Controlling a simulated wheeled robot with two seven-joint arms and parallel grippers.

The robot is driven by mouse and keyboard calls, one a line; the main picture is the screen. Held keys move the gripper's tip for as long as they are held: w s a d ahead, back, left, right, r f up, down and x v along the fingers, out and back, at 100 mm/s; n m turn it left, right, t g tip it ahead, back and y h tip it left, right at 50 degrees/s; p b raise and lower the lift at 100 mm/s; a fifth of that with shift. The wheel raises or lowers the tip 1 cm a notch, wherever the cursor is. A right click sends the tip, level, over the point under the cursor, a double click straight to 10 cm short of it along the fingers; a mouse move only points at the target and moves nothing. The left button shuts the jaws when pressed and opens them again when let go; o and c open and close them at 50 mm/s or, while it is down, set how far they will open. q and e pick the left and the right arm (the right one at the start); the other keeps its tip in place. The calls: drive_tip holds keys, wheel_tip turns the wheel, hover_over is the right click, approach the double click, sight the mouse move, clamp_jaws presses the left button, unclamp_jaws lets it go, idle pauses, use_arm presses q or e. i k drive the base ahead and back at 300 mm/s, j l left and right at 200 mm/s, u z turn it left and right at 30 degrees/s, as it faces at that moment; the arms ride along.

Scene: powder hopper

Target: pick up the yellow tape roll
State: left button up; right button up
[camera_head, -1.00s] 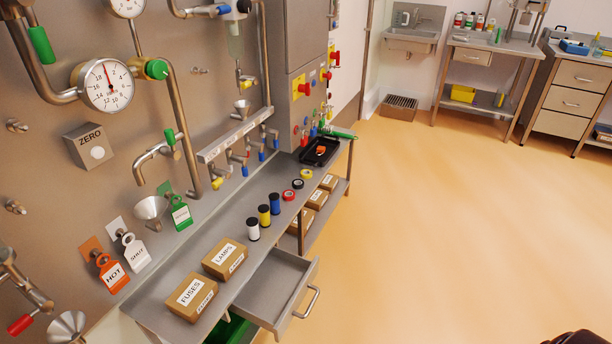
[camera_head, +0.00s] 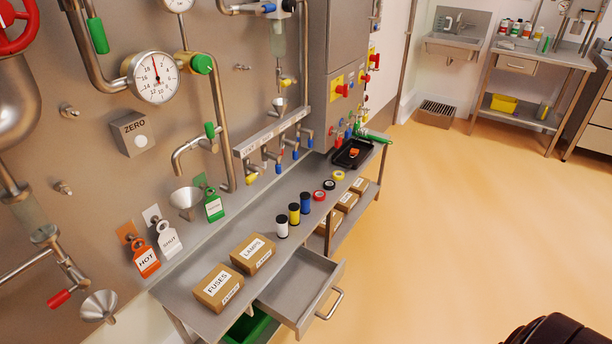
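The yellow tape roll (camera_head: 338,175) lies flat on the narrow steel bench (camera_head: 262,212) along the wall. It is the farthest of a short row of rolls, just before the black tray (camera_head: 352,152). A black roll (camera_head: 328,184) and a red roll (camera_head: 319,195) lie on the near side of it. Neither of my grippers shows in the head view. A dark rounded shape at the bottom right edge looks like part of my own body.
White, yellow and blue spools (camera_head: 305,203) stand nearer on the bench. FUSES (camera_head: 218,287) and LAMPS (camera_head: 253,253) boxes sit at its near end. An open drawer (camera_head: 300,288) juts out below. Tags and funnels hang on the wall panel. The orange floor to the right is clear.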

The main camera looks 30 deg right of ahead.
sight(337, 173)
drive_tip(key=i+l+u, duration=0.1)
drive_tip(key=l+u, duration=0.8)
drive_tip(key=i+l, duration=0.05)
drive_tip(key=l, duration=0.05)
